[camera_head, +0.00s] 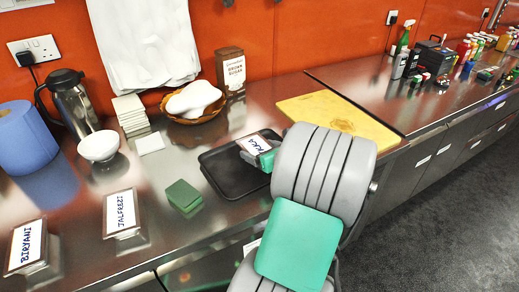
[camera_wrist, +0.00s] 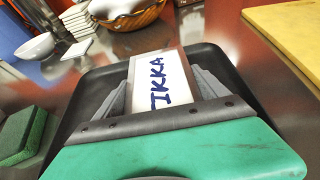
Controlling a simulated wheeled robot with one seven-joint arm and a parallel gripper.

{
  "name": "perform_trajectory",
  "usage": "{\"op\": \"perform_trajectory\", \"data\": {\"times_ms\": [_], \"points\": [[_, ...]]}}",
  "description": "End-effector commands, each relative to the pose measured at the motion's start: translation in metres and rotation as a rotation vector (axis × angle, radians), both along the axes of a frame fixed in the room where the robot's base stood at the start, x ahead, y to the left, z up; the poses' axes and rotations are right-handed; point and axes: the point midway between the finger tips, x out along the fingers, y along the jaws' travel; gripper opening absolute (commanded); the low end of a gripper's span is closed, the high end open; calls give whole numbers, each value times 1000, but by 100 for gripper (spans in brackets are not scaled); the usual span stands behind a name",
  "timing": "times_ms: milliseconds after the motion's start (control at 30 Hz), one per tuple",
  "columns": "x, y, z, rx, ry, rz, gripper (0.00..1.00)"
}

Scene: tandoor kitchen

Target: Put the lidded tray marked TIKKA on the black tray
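The lidded tray marked TIKKA (camera_wrist: 160,78) has a white label with blue letters. It also shows in the head view (camera_head: 259,143), partly hidden by my arm. My gripper (camera_wrist: 160,92) has one finger against each side of it and is shut on it. The black tray (camera_head: 222,178) lies flat on the steel counter, and the TIKKA tray is over it. The black tray's rim shows around it in the wrist view (camera_wrist: 88,92). I cannot tell whether the TIKKA tray touches the black tray or is just above it.
Lidded trays marked JALFREZI (camera_head: 120,212) and BIRYANI (camera_head: 26,246) stand at the left front. A green sponge stack (camera_head: 184,195) is just left of the black tray. A basket (camera_head: 196,108) and brown sugar box (camera_head: 230,72) stand behind; a yellow board (camera_head: 335,118) lies right.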

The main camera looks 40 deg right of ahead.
Motion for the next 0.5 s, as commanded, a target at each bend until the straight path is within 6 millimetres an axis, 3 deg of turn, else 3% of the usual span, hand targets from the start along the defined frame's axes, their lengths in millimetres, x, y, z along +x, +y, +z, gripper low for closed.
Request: {"op": "perform_trajectory", "data": {"times_ms": [200, 500], "points": [[0, 0, 0, 0, 0, 0, 100], [-3, 0, 5, -1, 0, -2, 100]]}}
